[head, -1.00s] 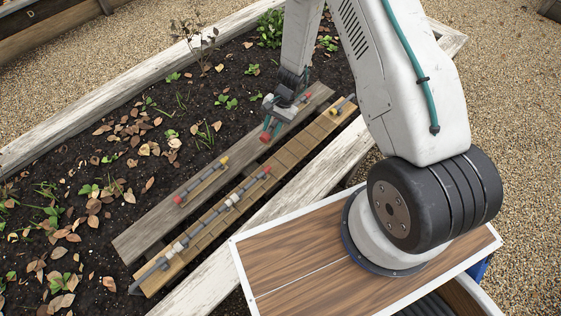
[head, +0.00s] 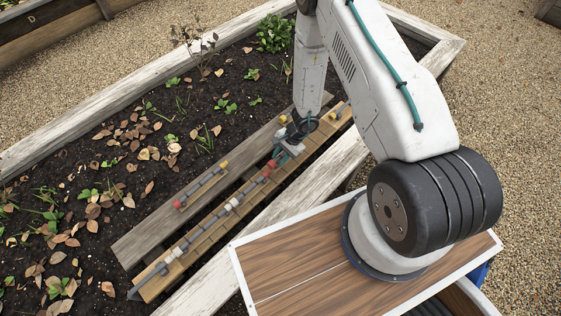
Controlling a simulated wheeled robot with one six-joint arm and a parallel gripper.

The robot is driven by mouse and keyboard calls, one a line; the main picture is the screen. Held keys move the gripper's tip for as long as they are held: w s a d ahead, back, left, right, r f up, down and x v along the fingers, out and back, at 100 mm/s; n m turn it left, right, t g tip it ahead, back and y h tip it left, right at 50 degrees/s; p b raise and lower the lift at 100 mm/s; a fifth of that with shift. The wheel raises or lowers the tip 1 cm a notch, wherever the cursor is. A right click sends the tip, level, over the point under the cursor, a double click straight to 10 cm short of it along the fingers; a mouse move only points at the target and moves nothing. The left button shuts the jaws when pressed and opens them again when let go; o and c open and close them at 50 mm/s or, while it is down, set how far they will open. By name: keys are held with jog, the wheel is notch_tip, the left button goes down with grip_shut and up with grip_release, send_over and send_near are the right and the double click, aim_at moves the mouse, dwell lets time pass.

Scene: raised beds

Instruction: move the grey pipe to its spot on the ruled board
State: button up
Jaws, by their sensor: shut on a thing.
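The ruled board (head: 222,223) is a long wooden strip with cross lines, lying slantwise in the head view. A line of grey pipe pieces (head: 209,225) with pale joints lies along its lower left half and ends in red near the middle. My gripper (head: 287,151) is shut on the grey pipe, low over the board's upper half. A red end (head: 273,163) shows at the gripper's lower left, close against the red end of the laid line. The gripper hides most of the held pipe. I cannot tell whether it touches the board.
A grey plank (head: 150,236) lies beside the board, bearing a short pipe (head: 203,184) with red and yellow ends. Another yellow-ended piece (head: 334,115) sits at the board's upper right end. The bed's timber edge (head: 250,210) runs along the near side; soil and leaves lie beyond.

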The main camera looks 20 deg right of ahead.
aim_at(280, 161)
jog(key=shift+f, duration=1.8)
jog(key=shift+f, duration=0.15)
jog(key=o, duration=1)
